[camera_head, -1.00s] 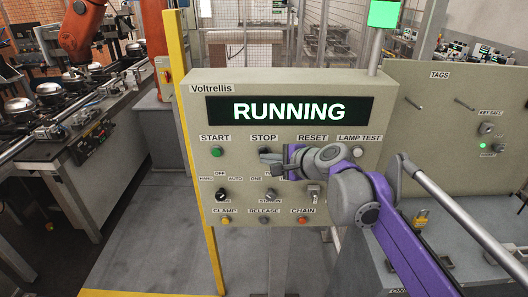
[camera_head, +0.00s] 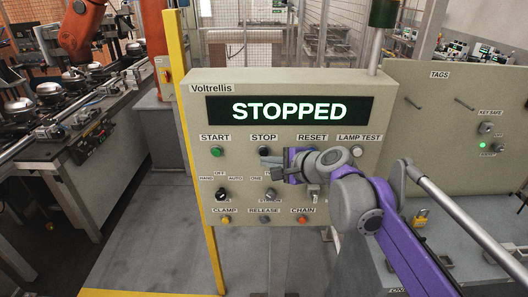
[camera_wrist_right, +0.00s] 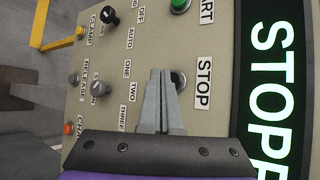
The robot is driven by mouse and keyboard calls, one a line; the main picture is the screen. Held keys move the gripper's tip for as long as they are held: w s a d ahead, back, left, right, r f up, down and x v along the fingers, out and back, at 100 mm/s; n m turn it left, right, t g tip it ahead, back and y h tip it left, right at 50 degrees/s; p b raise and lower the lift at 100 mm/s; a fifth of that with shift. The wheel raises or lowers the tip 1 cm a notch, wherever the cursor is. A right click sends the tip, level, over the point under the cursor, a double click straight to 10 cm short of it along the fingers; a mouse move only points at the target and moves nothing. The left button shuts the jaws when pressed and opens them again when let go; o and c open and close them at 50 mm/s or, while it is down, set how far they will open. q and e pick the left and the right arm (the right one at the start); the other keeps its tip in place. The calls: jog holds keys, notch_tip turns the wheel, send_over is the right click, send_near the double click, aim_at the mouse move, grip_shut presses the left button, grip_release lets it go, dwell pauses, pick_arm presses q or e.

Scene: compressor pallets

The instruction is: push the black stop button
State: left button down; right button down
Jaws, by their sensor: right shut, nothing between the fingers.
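The black stop button (camera_wrist_right: 179,80) shows in the right wrist view below the STOP label, partly hidden behind my fingertips. In the head view the button (camera_head: 264,152) is small and dark under its label, just above my fingers. My right gripper (camera_head: 264,161) is shut and empty, with its tips at the panel by the button; it also shows in the right wrist view (camera_wrist_right: 160,73). I cannot tell whether the tips touch the button. The control panel's display (camera_head: 290,110) reads STOPPED. My left gripper is not in view.
A green START button (camera_head: 216,152) sits left of STOP, and a white LAMP TEST button (camera_head: 357,152) sits to the right. Selector knobs and CLAMP, RELEASE and CHAIN buttons lie below. A yellow post (camera_head: 190,150) stands left of the panel.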

jog(key=shift+s, duration=0.15)
jog(key=s, duration=0.6)
dwell(0.4)
jog(key=shift+w, duration=0.1)
dwell(0.4)
jog(key=s+d+f+n+g+h, duration=0.1)
jog(key=s+d+f+n, duration=0.3)
jog(key=s+f, duration=0.4)
jog(key=s+d+f+n+g+h, duration=0.2)
jog(key=s+d+f+n+h, duration=0.2)
jog(key=s+d+f, duration=0.3)
jog(key=s+d+f+n+g+h, duration=0.1)
jog(key=s+d+f+n+h, duration=0.2)
jog(key=s+f, duration=0.6)
jog(key=d+n, duration=0.2)
jog(key=shift+s+d+f+n, duration=0.25)
jog(key=shift+s+f+n, duration=0.05)
jog(key=shift+s+n, duration=0.1)
dwell(0.9)
